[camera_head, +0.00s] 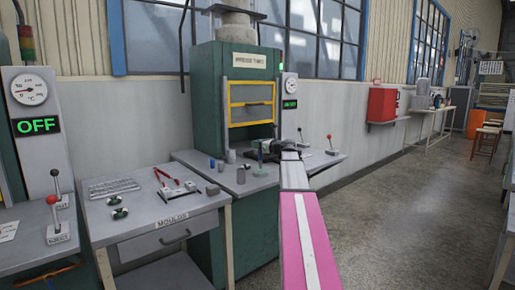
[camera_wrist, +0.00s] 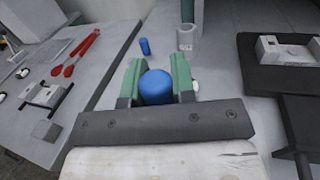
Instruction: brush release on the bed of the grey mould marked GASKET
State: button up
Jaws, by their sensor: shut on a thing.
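My gripper (camera_wrist: 157,68) has its green fingers closed on the sides of a blue round-topped thing (camera_wrist: 156,88), seen from above in the wrist view. Whether it is the brush cannot be told, as its lower part is hidden. In the head view my gripper (camera_head: 262,149) is over the bench in front of the green press. A grey mould (camera_wrist: 284,49) lies on a dark plate (camera_wrist: 262,75) at the right of the wrist view, apart from the gripper. Another grey mould piece (camera_wrist: 46,94) lies on the left table. No GASKET marking is readable on either.
A small blue cylinder (camera_wrist: 145,46) and a grey hollow cylinder (camera_wrist: 186,38) stand beyond the fingers. The MOULDS table (camera_head: 150,222) holds red-handled tongs (camera_head: 175,191) and a grey block (camera_head: 212,190). The green press (camera_head: 215,105) rises behind the bench. Floor (camera_head: 400,220) at right is clear.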

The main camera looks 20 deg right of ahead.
jog(key=shift+r, duration=2.8)
